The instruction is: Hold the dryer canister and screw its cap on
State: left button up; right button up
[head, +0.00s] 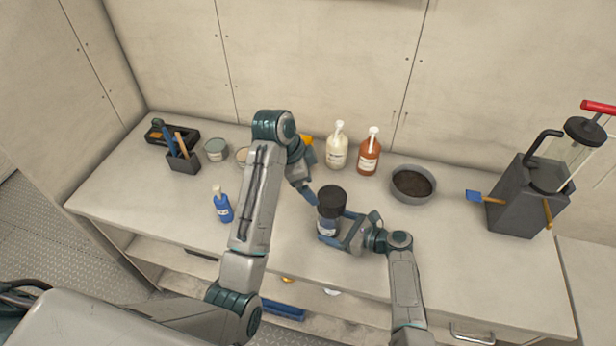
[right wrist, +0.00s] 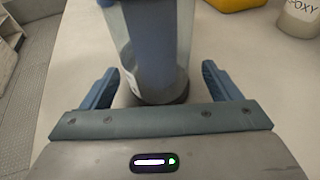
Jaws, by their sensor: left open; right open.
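The dryer canister (head: 327,227) stands upright on the bench, a clear body with a blue-and-white label. Its black cap (head: 331,198) sits on top; I cannot tell whether it is threaded. My right gripper (head: 336,238) is open low around the canister; in the right wrist view the clear body (right wrist: 150,50) stands between its spread blue fingers (right wrist: 152,88), with gaps on both sides. My left gripper (head: 312,190) is open, reaching down from the upper left beside the cap; its fingertips are partly hidden and contact is unclear.
Behind stand a cream pump bottle (head: 337,152), a brown pump bottle (head: 368,157) and a grey bowl of dark grains (head: 413,185). A blue bottle (head: 222,205) stands left of my left arm. A dark machine (head: 525,200) stands at right. The bench front right is clear.

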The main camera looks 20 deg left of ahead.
jog(key=v, duration=1.1)
jog(key=shift+s+d+r, duration=0.1)
jog(key=shift+s+d, duration=0.05)
jog(key=shift+d, duration=0.1)
